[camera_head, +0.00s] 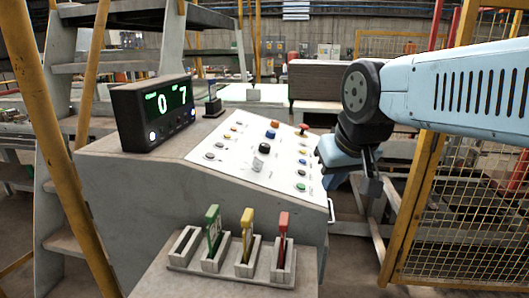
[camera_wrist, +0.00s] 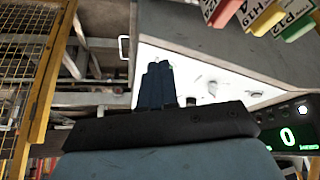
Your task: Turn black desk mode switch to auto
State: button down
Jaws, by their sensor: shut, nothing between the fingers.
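The control desk (camera_head: 150,200) has a sloped white panel (camera_head: 228,150) with several coloured buttons and knobs. A black round knob (camera_head: 264,147) sits near the panel's middle, with a grey-white knob (camera_head: 258,163) just in front of it. I cannot read the labels or tell which way a switch points. My gripper (camera_head: 372,185) hangs at the panel's right edge, apart from the black knob. In the wrist view my gripper (camera_wrist: 157,70) is shut and empty, its dark fingers covering part of the white panel (camera_wrist: 190,68). The black knob is not clearly seen there.
A black display (camera_head: 155,112) showing green digits stands at the desk's back left. A holder (camera_head: 230,270) with green, yellow and red tags stands in front. A yellow mesh fence (camera_head: 470,200) is at the right, close to my arm. Yellow-railed stairs (camera_head: 90,70) are at the left.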

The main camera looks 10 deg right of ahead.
aim_at(266, 148)
jog(key=k, duration=1)
jog(key=z, duration=0.6)
jog(key=i, duration=1.2)
jog(key=u, duration=0.5)
